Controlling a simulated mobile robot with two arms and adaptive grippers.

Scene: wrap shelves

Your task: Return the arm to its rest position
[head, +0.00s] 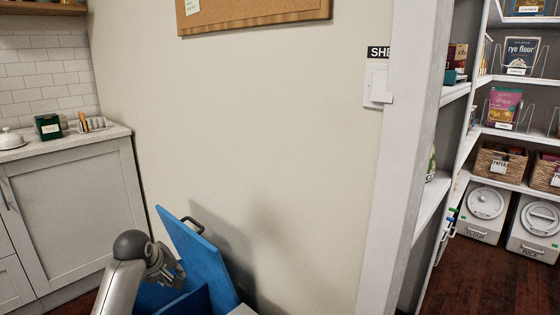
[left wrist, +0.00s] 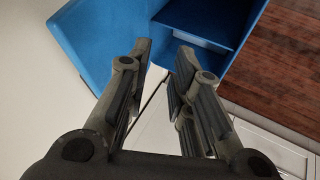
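My left gripper (head: 168,272) shows at the bottom left of the head view, in front of a blue open box (head: 204,262). In the left wrist view the left gripper (left wrist: 160,65) has its two fingers apart with nothing between them. The blue box (left wrist: 205,22) lies beyond the fingertips there, its inside visible. I cannot tell from these views whether the fingers touch it. My right gripper is not in view.
A grey cabinet (head: 75,205) with a counter stands at the left. A white wall (head: 290,130) fills the middle. Pantry shelves (head: 508,135) with baskets and packets stand at the right, with white bins (head: 484,212) on the dark wood floor (head: 480,275).

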